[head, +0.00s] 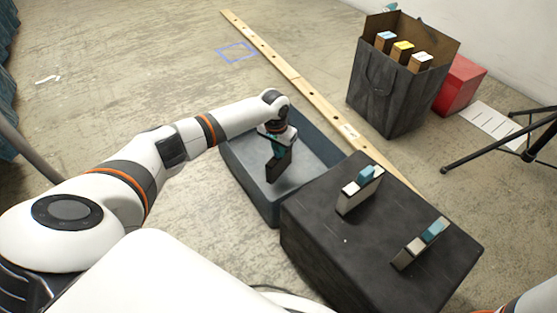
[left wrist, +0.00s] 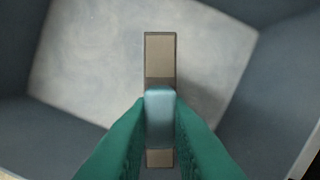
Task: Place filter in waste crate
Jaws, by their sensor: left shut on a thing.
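My left gripper (head: 277,142) is shut on a filter (head: 278,168), a thin slab that looks dark in the head view. The left wrist view shows the filter (left wrist: 160,55) from above as a grey-brown bar, with green fingertips (left wrist: 160,125) on both sides of its pale blue tab. The filter is upright over the inside of the grey-blue waste crate (head: 255,198). The crate's wall (left wrist: 30,120) and pale floor (left wrist: 95,60) surround it in the wrist view. I cannot tell whether the filter touches the crate floor. My right gripper is out of view.
A black block (head: 340,250) stands against the crate's right side, with two blue-tabbed slabs (head: 350,203) (head: 408,255) on top. Behind are a long wooden plank (head: 290,75), a dark bag (head: 388,95) holding several boxes, a red box (head: 460,85) and tripod legs (head: 495,150).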

